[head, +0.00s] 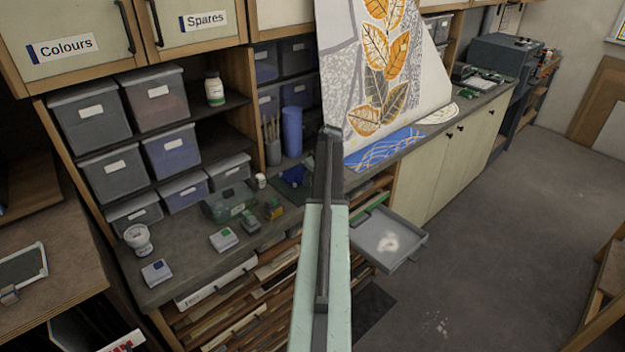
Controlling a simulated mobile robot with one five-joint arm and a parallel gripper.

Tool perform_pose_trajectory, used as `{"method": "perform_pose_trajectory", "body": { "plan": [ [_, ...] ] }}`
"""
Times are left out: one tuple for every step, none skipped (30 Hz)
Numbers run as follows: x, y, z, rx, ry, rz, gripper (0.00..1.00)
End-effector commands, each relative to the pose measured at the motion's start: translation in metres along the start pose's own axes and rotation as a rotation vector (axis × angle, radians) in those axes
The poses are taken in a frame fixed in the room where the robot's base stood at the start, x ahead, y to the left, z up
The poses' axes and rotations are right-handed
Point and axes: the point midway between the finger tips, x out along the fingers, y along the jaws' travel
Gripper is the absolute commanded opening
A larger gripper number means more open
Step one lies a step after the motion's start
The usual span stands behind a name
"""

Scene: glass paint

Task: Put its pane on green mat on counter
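A large pale pane (421,75) painted with orange and grey leaves stands tilted at the end of my arm, above the counter (190,265). My gripper (331,135) is at the pane's lower left edge and appears shut on it; its fingers show nearly edge-on. A blue pane (385,148) with orange and white lines lies flat on the counter, just below the leaf pane. A pale half-round pane (438,114) lies farther along. A dark greenish patch (287,193) lies on the counter left of my arm, partly hidden; I cannot tell whether it is the green mat.
Small tubs (224,239) and a green box (230,201) stand on the left counter. Bins (90,115) fill the shelves behind. An open grey drawer (385,240) juts out right of my arm. A grey machine (500,58) stands far back. The floor at right is clear.

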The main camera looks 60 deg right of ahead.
Motion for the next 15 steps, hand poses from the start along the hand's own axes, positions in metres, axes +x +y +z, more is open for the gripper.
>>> {"method": "perform_pose_trajectory", "body": {
  "plan": [
    [0.0,0.0,0.0,0.0,0.0,0.0,0.45],
    [0.0,0.0,0.0,0.0,0.0,0.0,0.45],
    [0.0,0.0,0.0,0.0,0.0,0.0,0.45],
    [0.0,0.0,0.0,0.0,0.0,0.0,0.45],
    [0.0,0.0,0.0,0.001,0.0,0.0,0.45],
    [0.0,0.0,0.0,0.001,0.0,0.0,0.45],
    [0.0,0.0,0.0,0.001,0.0,0.0,0.45],
    [-0.001,0.001,0.0,0.001,0.0,0.0,0.45],
    [-0.001,0.001,0.0,0.001,0.0,0.0,0.45],
    [-0.002,0.001,0.0,0.001,0.0,0.0,0.45],
    [-0.003,0.001,-0.001,0.001,0.0,0.0,0.45],
    [-0.006,0.001,-0.002,0.001,0.0,0.0,0.45],
    [-0.009,0.001,-0.002,0.001,0.0,0.0,0.45],
    [-0.012,0.001,-0.002,0.001,0.0,0.001,0.45],
    [-0.018,0.001,-0.002,0.002,0.0,0.001,0.45]
  ]
}}
